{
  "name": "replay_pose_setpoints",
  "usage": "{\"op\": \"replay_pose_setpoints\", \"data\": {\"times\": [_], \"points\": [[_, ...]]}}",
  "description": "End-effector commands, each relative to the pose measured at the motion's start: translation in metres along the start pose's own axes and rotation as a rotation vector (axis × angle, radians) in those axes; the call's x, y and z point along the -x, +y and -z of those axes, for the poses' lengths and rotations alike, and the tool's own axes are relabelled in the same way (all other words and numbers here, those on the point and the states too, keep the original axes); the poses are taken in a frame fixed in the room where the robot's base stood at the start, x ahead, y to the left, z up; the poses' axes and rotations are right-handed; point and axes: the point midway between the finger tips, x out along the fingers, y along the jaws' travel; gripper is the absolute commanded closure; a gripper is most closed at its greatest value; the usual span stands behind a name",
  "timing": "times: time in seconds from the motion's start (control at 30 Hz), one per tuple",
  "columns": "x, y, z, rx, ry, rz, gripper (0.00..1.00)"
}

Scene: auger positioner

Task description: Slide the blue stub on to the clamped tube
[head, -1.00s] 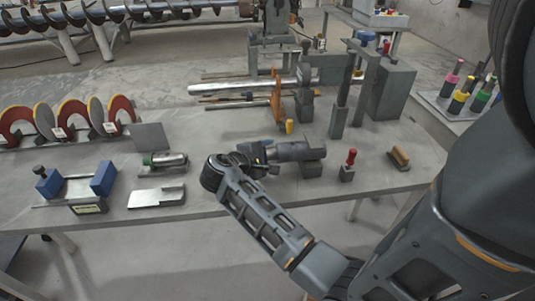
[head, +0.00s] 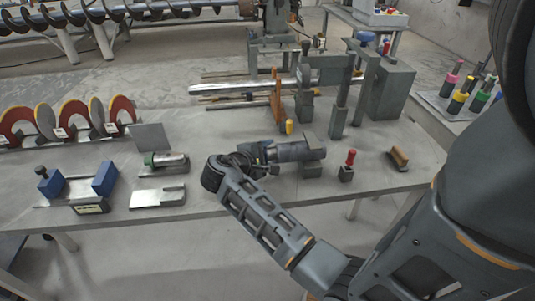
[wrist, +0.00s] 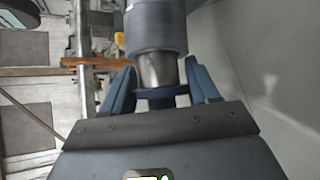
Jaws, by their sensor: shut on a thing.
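My gripper (wrist: 160,88) is shut, its two blue fingers on either side of a dark blue band, the blue stub (wrist: 162,97). A thick grey tube (wrist: 155,30) lies straight ahead in the wrist view. A narrower bright metal section (wrist: 157,70) shows between the tube and the stub. I cannot tell how far one sits over the other. In the head view, my gripper (head: 262,155) is at the left end of the grey tube (head: 300,150), which lies level above a grey block (head: 312,169). My wrist hides the stub there.
A red-handled tool (head: 349,160) stands just right of the tube, with a brush (head: 398,158) beyond. An orange clamp (head: 276,98) and a long silver tube (head: 235,88) lie behind. A green-ended metal cylinder (head: 165,159) and a blue-ended fixture (head: 104,178) are left.

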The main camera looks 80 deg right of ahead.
Motion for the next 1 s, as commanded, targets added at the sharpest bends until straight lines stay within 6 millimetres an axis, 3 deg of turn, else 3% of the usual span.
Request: {"op": "replay_pose_setpoints", "data": {"times": [0.27, 0.3, 0.5, 0.6, 0.87, 1.0], "points": [[-0.003, 0.003, -0.007, -0.004, -0.014, -0.001, 1.0], [-0.003, 0.002, -0.006, -0.004, -0.014, -0.001, 0.37], [-0.003, 0.001, -0.006, -0.003, -0.013, 0.0, 0.18], [-0.003, 0.001, -0.005, -0.002, -0.009, 0.0, 0.11], [0.0, -0.001, -0.003, 0.001, -0.004, 0.002, 0.11], [0.015, -0.001, -0.002, 0.0, -0.002, 0.0, 0.11]]}}
